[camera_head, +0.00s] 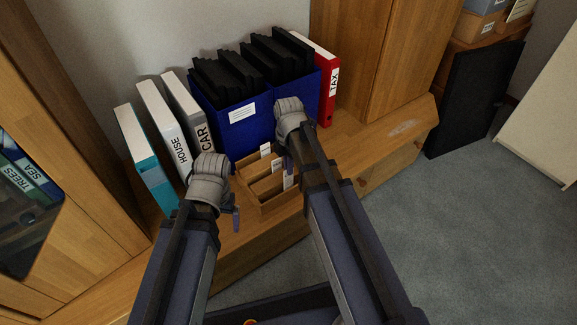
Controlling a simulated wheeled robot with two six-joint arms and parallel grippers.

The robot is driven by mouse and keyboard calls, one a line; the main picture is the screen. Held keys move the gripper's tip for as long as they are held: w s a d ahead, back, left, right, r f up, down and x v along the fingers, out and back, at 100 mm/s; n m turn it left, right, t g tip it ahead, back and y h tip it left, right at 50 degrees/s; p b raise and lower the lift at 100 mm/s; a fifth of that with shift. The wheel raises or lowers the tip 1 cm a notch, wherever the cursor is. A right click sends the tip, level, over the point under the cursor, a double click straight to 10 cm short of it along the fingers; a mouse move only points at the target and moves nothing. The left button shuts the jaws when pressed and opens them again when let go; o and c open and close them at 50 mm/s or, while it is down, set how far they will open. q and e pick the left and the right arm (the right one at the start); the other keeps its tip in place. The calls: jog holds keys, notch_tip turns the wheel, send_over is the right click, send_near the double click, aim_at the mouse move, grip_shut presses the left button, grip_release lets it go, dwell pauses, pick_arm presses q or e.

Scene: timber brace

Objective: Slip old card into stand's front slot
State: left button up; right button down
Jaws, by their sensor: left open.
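The wooden stand (256,202) is a small light-brown tray with cross slats, on the wooden bench top. Several small white cards show at it: one at the back (265,150), one in the middle (277,164) and one nearer the front (288,180). I cannot tell which is the old card. My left gripper (236,214) is open, just left of the stand's front left corner, with nothing visible in it. My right gripper (287,164) is over the stand's right side, close to the cards. My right arm hides most of it, so its hold cannot be made out.
Blue boxes (234,128) with black files stand behind the stand. Binders marked HOUSE (168,133) and CAR (189,117) and a teal binder (150,172) stand left. A red TAX binder (328,85) stands right. Bench top (375,140) is clear on the right.

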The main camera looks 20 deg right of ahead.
jog(key=shift+f+b, duration=1.3)
jog(key=shift+f, duration=0.15)
jog(key=shift+c, duration=2.4)
grip_release()
notch_tip(320, 180, up, 8)
jog(key=p, duration=0.8)
jog(key=shift+r, duration=0.1)
